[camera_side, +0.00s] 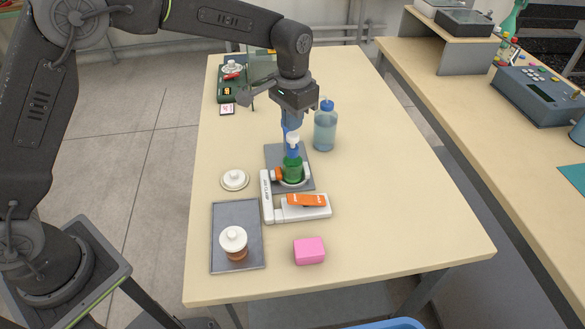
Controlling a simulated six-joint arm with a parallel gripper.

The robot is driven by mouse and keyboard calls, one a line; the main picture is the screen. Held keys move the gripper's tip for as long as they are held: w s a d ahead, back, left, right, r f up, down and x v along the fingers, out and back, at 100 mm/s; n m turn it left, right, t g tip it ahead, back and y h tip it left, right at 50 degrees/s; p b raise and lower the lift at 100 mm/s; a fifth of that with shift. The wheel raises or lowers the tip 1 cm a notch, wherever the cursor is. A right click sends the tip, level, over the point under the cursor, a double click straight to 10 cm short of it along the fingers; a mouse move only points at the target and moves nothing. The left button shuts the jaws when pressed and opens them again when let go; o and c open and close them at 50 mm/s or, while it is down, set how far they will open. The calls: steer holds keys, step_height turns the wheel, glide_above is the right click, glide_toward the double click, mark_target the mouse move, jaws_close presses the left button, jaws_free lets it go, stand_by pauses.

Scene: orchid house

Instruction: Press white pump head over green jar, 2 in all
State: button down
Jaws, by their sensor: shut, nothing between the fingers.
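The green jar (293,171) stands upright on a grey plate (275,152) near the middle of the table. A white pump head (293,139) is on top of the green jar. My gripper (292,129) points down with its blue fingers shut and empty, right over the pump head. I cannot tell whether the fingertips touch it. A white knobbed piece (235,178) sits on a small round dish left of the jar. An amber jar with a white top (234,240) stands on a grey tray (222,262) at the front left.
A white holder with an orange lever (305,200) lies in front of the green jar. A pink block (309,250) lies at the front. The table's right side is clear.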

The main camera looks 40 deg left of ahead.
mark_target(293, 134)
steer(key=shift+f, duration=1.65)
steer(key=shift+r, duration=1.9)
steer(key=shift+f, duration=0.15)
steer(key=shift+f, duration=1.75)
steer(key=shift+r, duration=1.9)
